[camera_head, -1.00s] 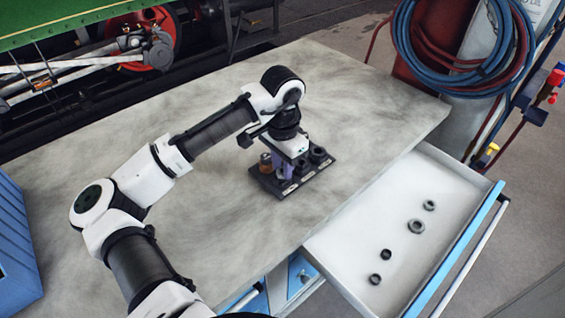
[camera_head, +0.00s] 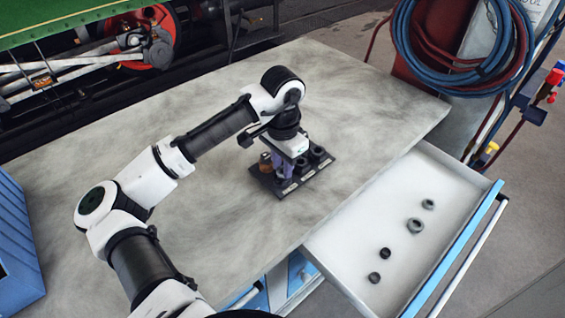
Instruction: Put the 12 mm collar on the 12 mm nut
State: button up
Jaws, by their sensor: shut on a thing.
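A dark holder board (camera_head: 286,188) with small labels lies on the worktable. Several nuts stand on it; a dark one (camera_head: 318,152) shows at its right end and a copper-coloured piece (camera_head: 265,160) at its back left. My gripper (camera_head: 284,172) points down over the middle of the board, its fingers low among the pieces. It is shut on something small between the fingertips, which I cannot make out. Which nut is the 12 mm one cannot be read, and my wrist hides part of the board.
An open white drawer (camera_head: 366,232) at the lower right holds several dark rings, including a larger one (camera_head: 415,226). The grey worktable (camera_head: 350,95) is clear around the board. A blue crate (camera_head: 15,245) stands at the left edge. Hoses (camera_head: 480,70) hang at the upper right.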

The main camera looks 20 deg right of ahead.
jog(key=shift+f, duration=0.15)
dwell(0.8)
jog(key=o, duration=1)
jog(key=shift+o, duration=1)
notch_tip(320, 180, up, 7)
jog(key=p, duration=0.7)
